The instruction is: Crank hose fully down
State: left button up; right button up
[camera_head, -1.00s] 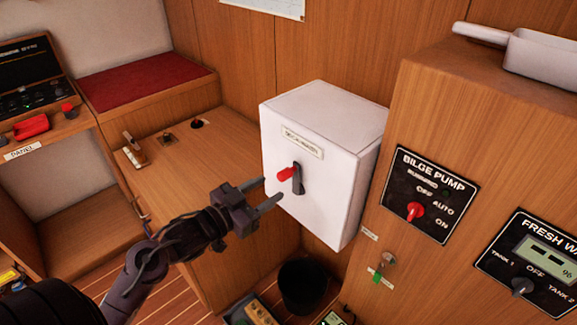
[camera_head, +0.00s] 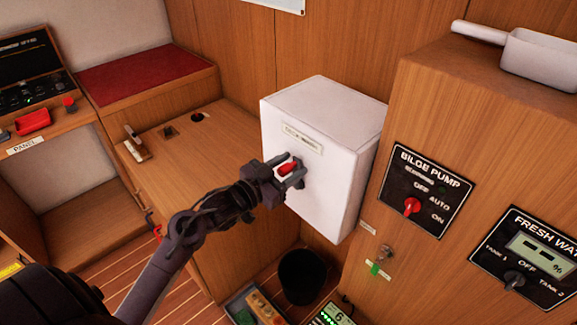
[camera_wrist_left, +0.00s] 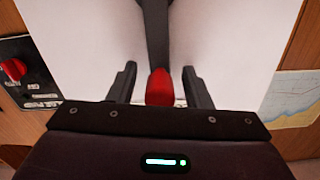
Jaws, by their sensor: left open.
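A white box (camera_head: 325,115) with a label plate on its front stands against the wooden wall. A dark crank with a red knob (camera_head: 288,168) is on its front face. My left gripper (camera_head: 287,168) is at the crank, its open fingers on either side of the red knob. In the left wrist view the red knob (camera_wrist_left: 160,88) sits between the two dark fingers, with gaps on both sides. The dark crank arm (camera_wrist_left: 156,35) runs upward from it in that view. No hose shows. My right gripper is not in view.
To the right is a wooden cabinet with a bilge pump panel (camera_head: 428,188) and a fresh water panel (camera_head: 525,262). A dark bucket (camera_head: 302,275) stands below the box. A wooden counter (camera_head: 195,150) lies to the left.

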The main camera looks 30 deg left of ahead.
pick_arm(q)
grip_shut()
dwell(0.3)
